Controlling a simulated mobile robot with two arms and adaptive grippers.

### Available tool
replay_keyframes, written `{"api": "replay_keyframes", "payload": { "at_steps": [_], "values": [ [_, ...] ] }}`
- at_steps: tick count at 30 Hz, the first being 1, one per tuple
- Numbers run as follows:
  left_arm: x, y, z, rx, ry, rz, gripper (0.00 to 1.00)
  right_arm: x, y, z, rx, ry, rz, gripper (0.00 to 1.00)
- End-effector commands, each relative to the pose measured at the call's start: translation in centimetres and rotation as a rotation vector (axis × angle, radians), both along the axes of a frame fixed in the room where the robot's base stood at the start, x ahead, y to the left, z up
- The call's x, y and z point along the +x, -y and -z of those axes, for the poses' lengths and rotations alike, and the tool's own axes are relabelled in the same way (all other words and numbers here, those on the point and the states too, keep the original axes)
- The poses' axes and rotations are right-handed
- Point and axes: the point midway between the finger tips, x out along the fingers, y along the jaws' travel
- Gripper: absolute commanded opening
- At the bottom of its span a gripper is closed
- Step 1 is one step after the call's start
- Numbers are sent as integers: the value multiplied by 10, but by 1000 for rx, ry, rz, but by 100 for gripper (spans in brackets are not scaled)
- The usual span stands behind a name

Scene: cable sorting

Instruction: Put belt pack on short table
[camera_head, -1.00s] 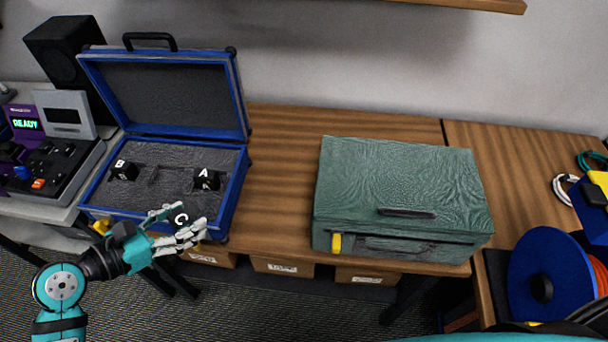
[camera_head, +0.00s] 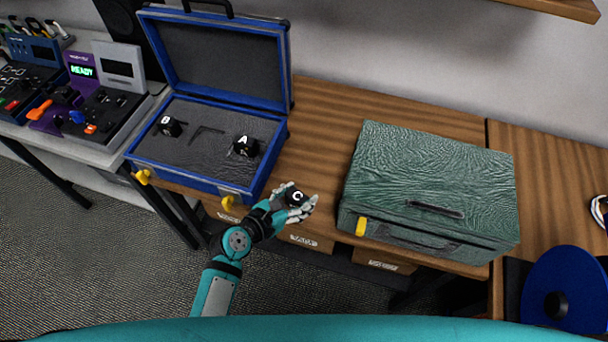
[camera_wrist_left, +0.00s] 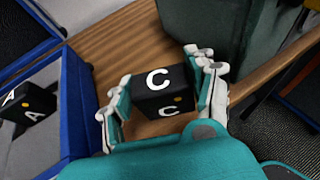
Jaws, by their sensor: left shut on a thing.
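My left gripper (camera_head: 300,207) is shut on a black belt pack marked C (camera_head: 296,197), in front of the wooden table's edge between the blue case and the green case. In the left wrist view the belt pack C (camera_wrist_left: 160,90) sits between both fingers of the gripper (camera_wrist_left: 163,92). Belt packs B (camera_head: 169,127) and A (camera_head: 245,146) sit in the grey foam of the open blue case (camera_head: 190,180). Pack A also shows in the left wrist view (camera_wrist_left: 36,103). I cannot tell which surface is the short table. My right gripper is not in view.
The closed green case (camera_head: 430,180) stands on the wooden table (camera_head: 320,130), with a bare strip left of it. A grey table (camera_head: 110,142) with control panels is at the left. A blue cable reel (camera_head: 565,290) is at the right. Drawers or boxes sit below.

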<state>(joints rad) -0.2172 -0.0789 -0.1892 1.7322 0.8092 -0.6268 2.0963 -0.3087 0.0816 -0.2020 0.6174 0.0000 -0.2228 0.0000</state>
Motion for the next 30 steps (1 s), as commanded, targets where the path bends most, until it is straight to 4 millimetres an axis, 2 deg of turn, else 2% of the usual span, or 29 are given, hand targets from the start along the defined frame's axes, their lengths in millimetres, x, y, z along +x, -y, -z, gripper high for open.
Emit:
{"api": "replay_keyframes", "payload": {
  "at_steps": [1, 3, 9, 13, 19, 30],
  "values": [
    [16, 3, -1, 0, 4, 1, 19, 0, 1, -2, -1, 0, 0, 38],
    [33, 6, 1, 0, 3, 1, 19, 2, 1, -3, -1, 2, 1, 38],
    [64, 12, 5, -1, 2, 0, 19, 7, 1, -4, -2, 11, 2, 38],
    [69, 13, 11, 0, -2, 1, 19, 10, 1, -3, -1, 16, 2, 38],
    [69, 12, 39, 1, -2, 1, 19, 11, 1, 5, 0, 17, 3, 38],
    [69, 12, 43, -1, -1, -2, 19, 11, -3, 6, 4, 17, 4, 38]
  ]
}}
